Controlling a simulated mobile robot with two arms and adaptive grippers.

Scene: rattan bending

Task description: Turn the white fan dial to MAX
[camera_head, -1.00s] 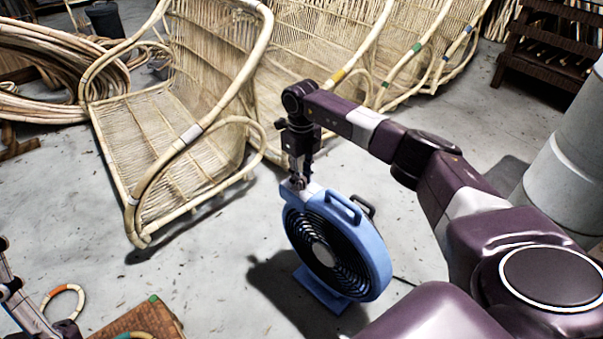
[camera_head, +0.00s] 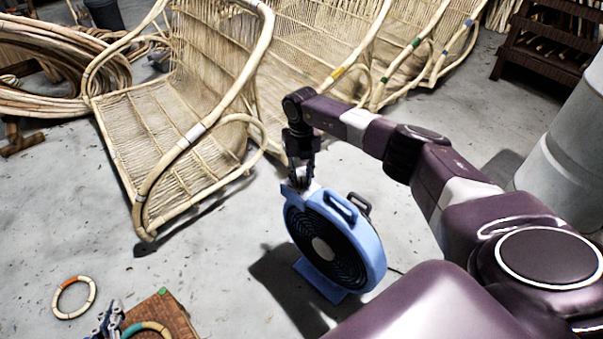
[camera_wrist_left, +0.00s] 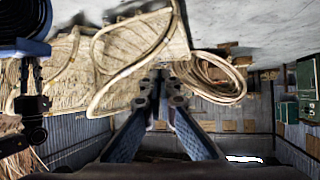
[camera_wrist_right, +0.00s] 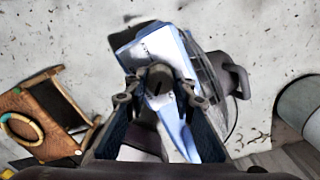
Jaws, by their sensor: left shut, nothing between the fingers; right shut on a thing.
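The blue fan (camera_head: 372,248) stands on the floor, its round dark grille facing front-left. Its top panel (camera_wrist_right: 148,46), with small marks too small to read, shows in the right wrist view. My right gripper (camera_head: 300,184) reaches down onto the panel and is shut on the white dial (camera_wrist_right: 158,88), with one finger on each side. A dark line shows on the dial; I cannot tell which mark it points at. My left gripper (camera_head: 108,322) is low at the picture's bottom left, by the woven box, and is shut and empty in the left wrist view (camera_wrist_left: 160,82).
A woven brown box (camera_head: 172,314) with a ring on it is at the bottom left. Another ring (camera_head: 88,302) lies on the floor. Rattan chair frames (camera_head: 165,130) and coiled cane (camera_head: 50,95) stand behind. A pale drum (camera_head: 570,155) is at right.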

